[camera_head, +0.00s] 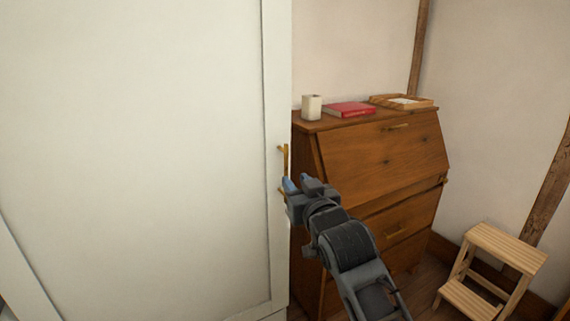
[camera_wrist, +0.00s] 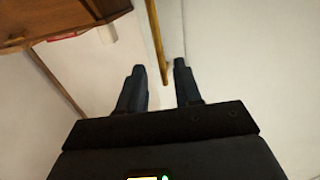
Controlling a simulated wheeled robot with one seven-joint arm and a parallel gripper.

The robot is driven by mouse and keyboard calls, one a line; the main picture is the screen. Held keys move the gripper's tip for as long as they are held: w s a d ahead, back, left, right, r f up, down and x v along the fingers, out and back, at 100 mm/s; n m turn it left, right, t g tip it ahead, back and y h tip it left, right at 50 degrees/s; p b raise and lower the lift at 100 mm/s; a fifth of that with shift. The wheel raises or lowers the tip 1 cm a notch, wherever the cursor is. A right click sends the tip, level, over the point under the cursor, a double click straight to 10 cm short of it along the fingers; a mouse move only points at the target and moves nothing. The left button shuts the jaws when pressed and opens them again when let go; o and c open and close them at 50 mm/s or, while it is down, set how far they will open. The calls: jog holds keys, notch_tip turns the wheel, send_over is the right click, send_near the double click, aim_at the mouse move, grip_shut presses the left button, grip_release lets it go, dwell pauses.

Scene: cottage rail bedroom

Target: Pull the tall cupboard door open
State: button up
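The tall white cupboard door (camera_head: 140,150) fills the left of the head view and looks shut. Its slim brass handle (camera_head: 284,165) stands upright near the door's right edge. My gripper (camera_head: 295,183) is at the lower part of the handle. In the wrist view my gripper (camera_wrist: 160,68) is open, with its two dark fingertips apart. The handle (camera_wrist: 156,40) runs down between the fingertips, nearer the right one. I cannot tell whether either finger touches it. The door (camera_wrist: 250,70) also shows at the right of the wrist view.
A wooden bureau (camera_head: 385,155) stands right of the cupboard. On it are a white cup-like holder (camera_head: 311,107), a red book (camera_head: 349,109) and a wooden tray (camera_head: 418,103). A wooden step stool (camera_head: 508,247) stands at the lower right, with some bare floor beside it.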

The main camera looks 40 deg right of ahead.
aim_at(287, 168)
jog(key=p+x, duration=0.1)
jog(key=x, duration=0.3)
jog(key=p+x, duration=0.1)
jog(key=x, duration=0.3)
jog(key=shift+w+d+r, duration=0.1)
jog(key=shift+r, duration=0.1)
grip_shut()
dwell(0.4)
